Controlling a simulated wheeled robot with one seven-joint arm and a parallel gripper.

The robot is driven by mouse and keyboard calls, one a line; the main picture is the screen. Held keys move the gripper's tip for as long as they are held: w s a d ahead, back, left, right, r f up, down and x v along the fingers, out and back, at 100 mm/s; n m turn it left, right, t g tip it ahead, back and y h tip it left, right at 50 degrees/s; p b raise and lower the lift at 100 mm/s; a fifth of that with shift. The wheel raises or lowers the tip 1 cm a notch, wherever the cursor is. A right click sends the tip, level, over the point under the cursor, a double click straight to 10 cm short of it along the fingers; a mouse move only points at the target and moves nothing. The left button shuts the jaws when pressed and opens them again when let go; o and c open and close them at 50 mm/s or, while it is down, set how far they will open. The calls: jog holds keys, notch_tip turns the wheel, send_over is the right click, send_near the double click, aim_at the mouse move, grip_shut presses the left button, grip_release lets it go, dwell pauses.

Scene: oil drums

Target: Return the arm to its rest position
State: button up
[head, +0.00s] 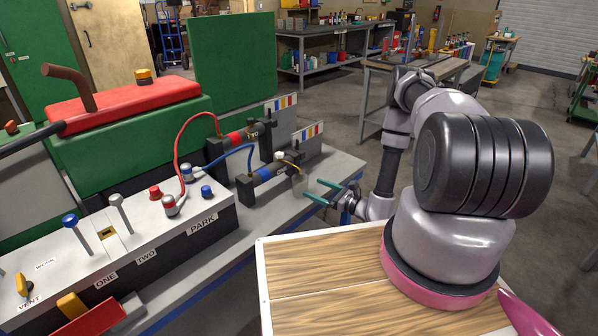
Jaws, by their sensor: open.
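My gripper (324,191) is at the centre of the head view, with its two teal fingers apart and nothing visible between them. It points left, toward the grey bench shelf with the hose fittings.
A control panel (140,235) with levers and red and blue hoses stands at left. A wooden board (330,270) lies in front of my arm base. Workbenches (325,40) stand behind. Open floor (335,115) shows between them.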

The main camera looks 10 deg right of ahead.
jog(key=s+a+r+n+g+y, duration=0.15)
jog(key=r+n+g, duration=0.3)
jog(key=r, duration=0.55)
jog(key=s+a+r+n+g, duration=0.1)
jog(key=a+r+n+g, duration=0.3)
jog(key=r, duration=0.7)
jog(key=s+a+r+n+g+y, duration=0.1)
jog(key=r+n+g, duration=0.4)
jog(key=r, duration=0.5)
jog(key=s+d+r+n+t+h, duration=0.4)
jog(key=s+r+h, duration=0.2)
jog(key=s+r, duration=0.4)
jog(key=s+d+r+n+t+h, duration=0.3)
jog(key=s+d+r+n+h, duration=0.2)
jog(key=s+r, duration=0.6)
notch_tip(320, 180, up, 3)
jog(key=shift+s+d+f+t+h, duration=0.1)
jog(key=shift+s+d+t+h, duration=0.2)
jog(key=shift+h, duration=0.75)
jog(key=shift+a+n, duration=0.1)
jog(key=shift+n, duration=0.15)
